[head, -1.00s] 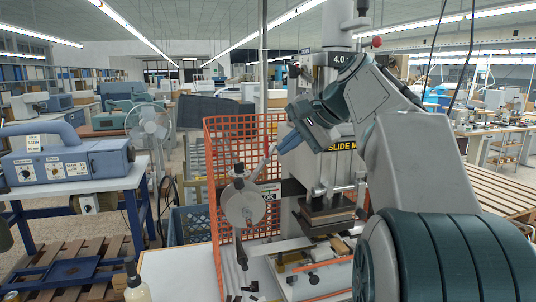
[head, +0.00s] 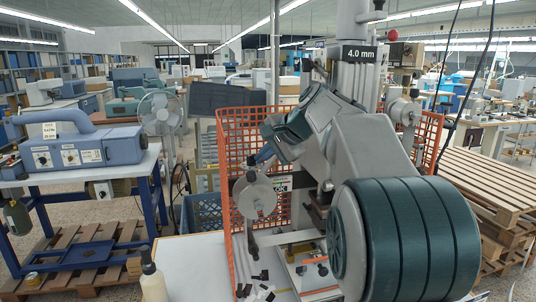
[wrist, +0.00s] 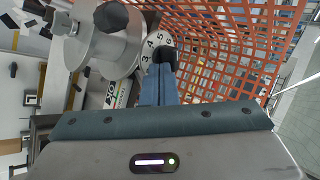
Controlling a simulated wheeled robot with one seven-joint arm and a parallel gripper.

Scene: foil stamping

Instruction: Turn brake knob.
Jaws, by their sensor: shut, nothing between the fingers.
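A black knob (wrist: 164,55) on a white dial with printed numbers shows in the wrist view, beside a round grey reel (wrist: 108,40). The reel also shows in the head view (head: 257,197), in front of the orange mesh. My gripper (wrist: 162,70) has its blue fingers shut together with nothing between them. Their tips are right at the knob and overlap its lower part in the picture; I cannot tell whether they touch. In the head view my gripper (head: 256,160) is just above the reel, and the knob cannot be made out.
An orange mesh guard (head: 236,134) stands close behind the reel; it fills the upper right of the wrist view (wrist: 240,50). The press column (head: 360,78) stands behind my arm. A white tabletop (head: 190,262) with a bottle (head: 152,278) lies front left.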

